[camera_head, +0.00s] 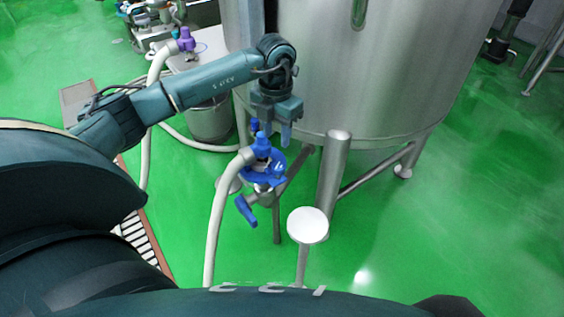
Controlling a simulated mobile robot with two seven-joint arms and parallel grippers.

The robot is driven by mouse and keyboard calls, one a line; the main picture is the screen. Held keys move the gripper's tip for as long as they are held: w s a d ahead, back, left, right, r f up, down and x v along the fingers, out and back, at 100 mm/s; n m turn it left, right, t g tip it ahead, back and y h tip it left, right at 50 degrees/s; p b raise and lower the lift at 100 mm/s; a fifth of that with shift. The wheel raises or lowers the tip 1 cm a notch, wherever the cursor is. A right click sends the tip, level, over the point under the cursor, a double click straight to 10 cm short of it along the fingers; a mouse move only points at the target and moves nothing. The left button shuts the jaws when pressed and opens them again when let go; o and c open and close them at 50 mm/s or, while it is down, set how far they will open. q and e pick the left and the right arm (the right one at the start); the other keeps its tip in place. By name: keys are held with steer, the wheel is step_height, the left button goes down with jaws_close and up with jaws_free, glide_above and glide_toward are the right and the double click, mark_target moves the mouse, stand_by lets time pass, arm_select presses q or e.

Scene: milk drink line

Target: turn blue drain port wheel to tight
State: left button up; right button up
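The blue drain port wheel (277,172) sits on the drain fitting under the big steel tank, in the middle of the view. A blue clamp piece (262,146) stands over it at the end of a pale hose, and hides part of it. A blue lever handle (246,211) hangs below on the left. My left gripper (270,130) points down just above the wheel. Its two fingers are apart with nothing visible between them. I cannot tell whether a fingertip touches the blue parts. My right gripper is not in view.
The steel tank (370,75) fills the top middle, with a leg (332,175) right of the wheel. A white round disc (308,225) on a post stands in front. The pale hose (218,220) runs down from the port. Green floor (470,220) is open at right.

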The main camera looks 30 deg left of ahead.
mark_target(277, 165)
arm_select(q)
step_height(277, 165, down, 10)
steer(key=shift+f+b, duration=0.2)
steer(key=shift+b, duration=0.35)
steer(key=c, duration=0.7)
